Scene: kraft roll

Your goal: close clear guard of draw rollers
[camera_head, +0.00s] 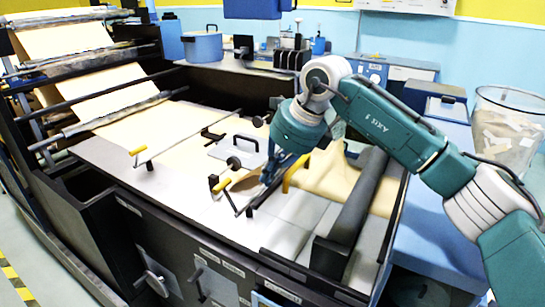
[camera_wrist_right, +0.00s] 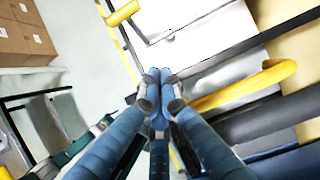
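My right gripper (camera_head: 266,181) reaches down over the middle of the machine bed. In the right wrist view its blue fingertips (camera_wrist_right: 160,76) are together, with nothing visible between them. A yellow curved handle (camera_head: 296,172) is just right of the fingers in the head view; it also shows in the wrist view (camera_wrist_right: 245,86), apart from the fingertips. It seems to belong to the draw-roller area, beside a dark roller (camera_wrist_right: 265,118). I cannot clearly make out the clear guard or how far open it is. My left gripper is out of view.
A thick dark bar (camera_head: 350,212) crosses the bed on the right. Yellow-tipped rods (camera_head: 137,151) and black clamps stand left of the gripper. Brown paper (camera_head: 160,122) runs from the rolls at the back left. A clear bin (camera_head: 508,125) stands at the right.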

